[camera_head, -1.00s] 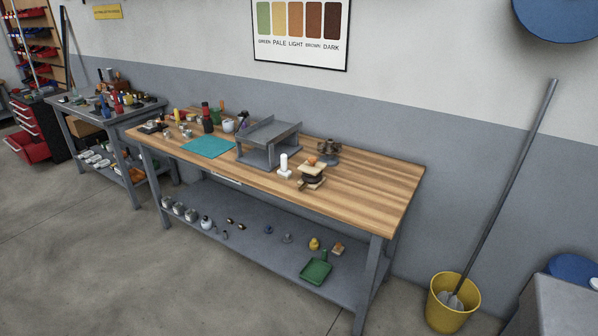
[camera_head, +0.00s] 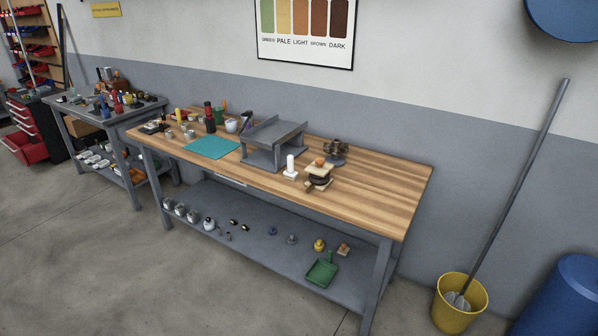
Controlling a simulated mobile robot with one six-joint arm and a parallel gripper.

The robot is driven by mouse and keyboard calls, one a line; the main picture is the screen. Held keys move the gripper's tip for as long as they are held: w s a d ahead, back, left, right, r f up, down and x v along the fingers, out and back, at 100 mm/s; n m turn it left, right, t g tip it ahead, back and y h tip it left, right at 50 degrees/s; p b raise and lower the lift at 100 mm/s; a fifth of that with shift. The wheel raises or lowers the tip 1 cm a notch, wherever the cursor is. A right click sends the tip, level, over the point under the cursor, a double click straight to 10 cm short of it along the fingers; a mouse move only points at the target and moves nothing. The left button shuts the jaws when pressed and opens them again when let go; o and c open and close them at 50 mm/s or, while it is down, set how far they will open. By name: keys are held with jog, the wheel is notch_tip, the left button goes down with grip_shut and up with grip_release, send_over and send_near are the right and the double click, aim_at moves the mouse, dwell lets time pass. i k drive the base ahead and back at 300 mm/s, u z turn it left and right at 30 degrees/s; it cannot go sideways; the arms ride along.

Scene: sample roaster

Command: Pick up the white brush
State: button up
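A small white upright piece (camera_head: 291,165) with a pale, flat base stands on the wooden top of the long workbench (camera_head: 380,190), right of the grey metal stand. It may be the white brush, but it is too small to tell. No other clear white brush shows. My gripper is not in view.
Beside the white piece are a grey metal stand (camera_head: 273,143) and a small wooden device (camera_head: 319,176). A teal mat (camera_head: 211,147) lies left. The bench's right end is bare. A yellow bucket (camera_head: 460,305) and blue drum (camera_head: 566,300) stand right. Floor in front is clear.

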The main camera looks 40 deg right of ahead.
aim_at(290, 174)
jog(key=u, duration=0.05)
jog(key=i, duration=1)
jog(key=z, duration=0.1)
